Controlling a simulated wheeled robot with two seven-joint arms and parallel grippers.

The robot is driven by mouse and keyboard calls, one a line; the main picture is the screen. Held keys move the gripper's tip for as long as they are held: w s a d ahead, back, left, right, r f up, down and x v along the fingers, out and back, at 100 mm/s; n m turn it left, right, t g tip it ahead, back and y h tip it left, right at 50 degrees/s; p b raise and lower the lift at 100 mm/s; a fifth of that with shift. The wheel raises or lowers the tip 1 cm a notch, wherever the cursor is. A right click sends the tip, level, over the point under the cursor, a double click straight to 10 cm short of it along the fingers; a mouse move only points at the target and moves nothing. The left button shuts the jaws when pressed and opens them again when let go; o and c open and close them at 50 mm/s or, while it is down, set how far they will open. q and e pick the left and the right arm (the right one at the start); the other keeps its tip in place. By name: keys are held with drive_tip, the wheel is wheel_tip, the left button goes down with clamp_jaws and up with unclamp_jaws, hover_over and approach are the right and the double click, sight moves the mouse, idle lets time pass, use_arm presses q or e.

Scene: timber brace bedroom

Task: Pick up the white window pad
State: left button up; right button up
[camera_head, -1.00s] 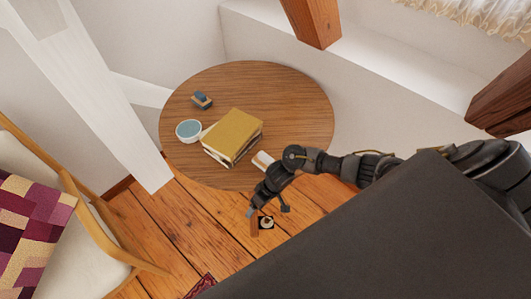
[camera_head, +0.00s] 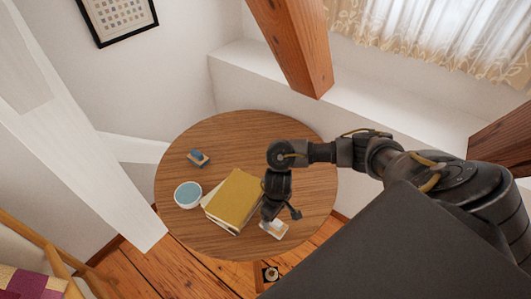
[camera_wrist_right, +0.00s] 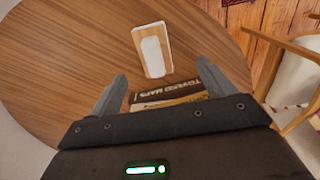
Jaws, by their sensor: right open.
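The white window pad (camera_wrist_right: 152,56) lies on the round wooden table as a white rounded piece on a pale wooden base. In the head view the pad (camera_head: 275,229) is near the table's front edge, partly hidden by my right gripper. My right gripper (camera_head: 281,213) points down over the table between the books and the pad. In the right wrist view the two fingers of the gripper (camera_wrist_right: 160,76) are spread and empty, with the pad ahead of the gap, apart from both fingers. My left gripper is not in view.
Stacked books (camera_head: 235,200) with a yellow cover lie close to my right gripper. A bowl (camera_head: 188,194) with blue contents and a blue block on a wooden base (camera_head: 199,159) stand farther left. The round table (camera_head: 300,140) is bare at the back and right.

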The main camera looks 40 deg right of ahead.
sight(274, 223)
drive_tip(key=shift+w+d+r, duration=0.2)
drive_tip(key=shift+w+d, duration=0.05)
drive_tip(key=shift+w, duration=0.3)
drive_tip(key=shift+s+f, duration=0.15)
drive_tip(key=shift+f, duration=0.2)
drive_tip(key=f, duration=0.1)
drive_tip(key=f+b, duration=0.1)
drive_tip(key=f, duration=0.1)
drive_tip(key=f+b, duration=0.1)
drive_tip(key=shift+s+d+f, duration=0.1)
drive_tip(key=shift+s+f, duration=0.1)
drive_tip(key=shift+s, duration=0.05)
drive_tip(key=shift+w+f, duration=0.15)
drive_tip(key=shift+f, duration=0.15)
drive_tip(key=f, duration=0.3)
drive_tip(key=f+b, duration=0.1)
drive_tip(key=f, duration=0.1)
drive_tip(key=shift+w, duration=0.3)
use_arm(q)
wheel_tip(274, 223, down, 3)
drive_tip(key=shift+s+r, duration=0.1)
use_arm(e)
drive_tip(key=shift+c, duration=0.3)
